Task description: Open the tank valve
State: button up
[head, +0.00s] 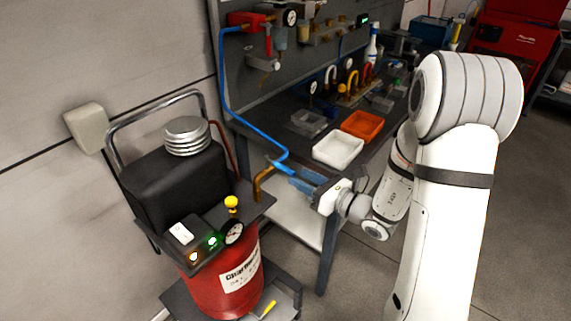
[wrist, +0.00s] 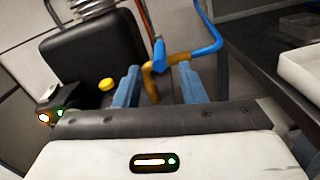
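The red tank (head: 205,288) stands on a cart at the lower left, with a dark compressor block (head: 172,183) above it. A brass elbow pipe (head: 261,186) rises beside the block and meets the end of the blue hose (head: 234,108). A small blue piece (wrist: 159,53) stands at that joint; I cannot tell whether it is a valve handle. A yellow knob (head: 231,202) sits on the cart panel, left of my fingers in the wrist view (wrist: 106,84). My gripper (wrist: 159,74) is open, its blue fingers apart. The brass pipe shows between them, apparently beyond the tips.
A workbench with a white tray (head: 338,150) and an orange tray (head: 362,125) stands right of my gripper. The blue hose runs up to a wall-panel regulator (head: 290,17). A gauge (head: 233,233) and lit buttons (head: 212,241) sit near the knob. Open floor lies at right.

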aim_at(275, 164)
jog(key=p+x, duration=0.1)
jog(key=x, duration=0.6)
jog(key=shift+w+a, duration=0.1)
jog(key=shift+a, duration=0.05)
jog(key=shift+c, duration=0.4)
grip_shut()
